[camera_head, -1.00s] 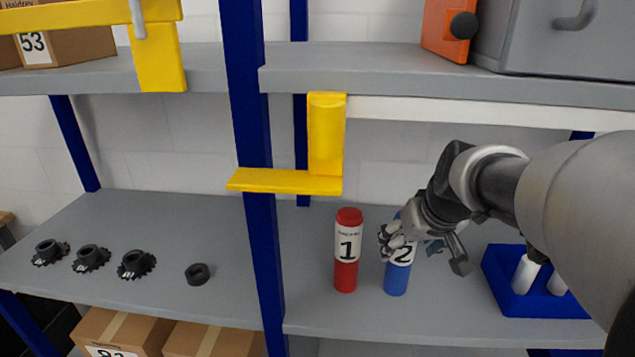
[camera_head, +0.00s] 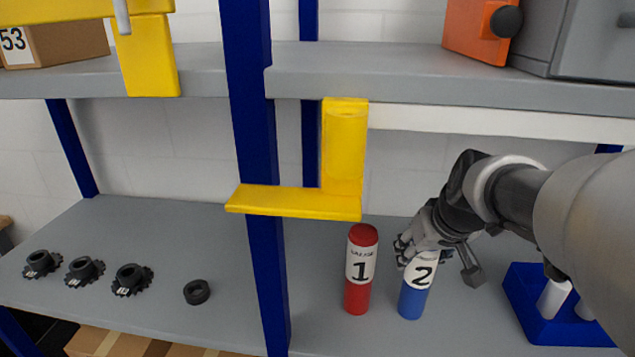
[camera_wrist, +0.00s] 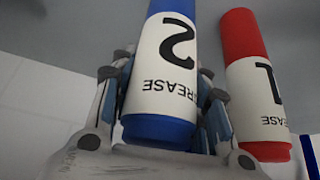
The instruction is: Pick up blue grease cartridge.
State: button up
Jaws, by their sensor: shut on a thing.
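The blue grease cartridge (camera_head: 412,300) has a white label with a 2 and stands on the grey shelf, slightly tilted in the head view. My gripper (camera_head: 418,247) is shut on its upper part, coming in from the right. In the wrist view the blue cartridge (camera_wrist: 160,130) lies between the two fingers (camera_wrist: 165,105). Part of its top is hidden by the gripper in the head view. A red cartridge (camera_head: 360,270) with a 1 on its label stands just left of it, and also shows in the wrist view (camera_wrist: 245,40).
A blue holder (camera_head: 520,300) with white cylinders stands to the right. A yellow bracket (camera_head: 343,150) and a blue post (camera_head: 255,160) are left of the cartridges. An upper shelf (camera_head: 420,80) spans above. Several black gears (camera_head: 132,280) and a black ring (camera_head: 197,292) lie at left.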

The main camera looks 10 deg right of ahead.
jog(key=c, duration=0.8)
jog(key=shift+c, duration=0.2)
jog(key=shift+w+r, duration=0.1)
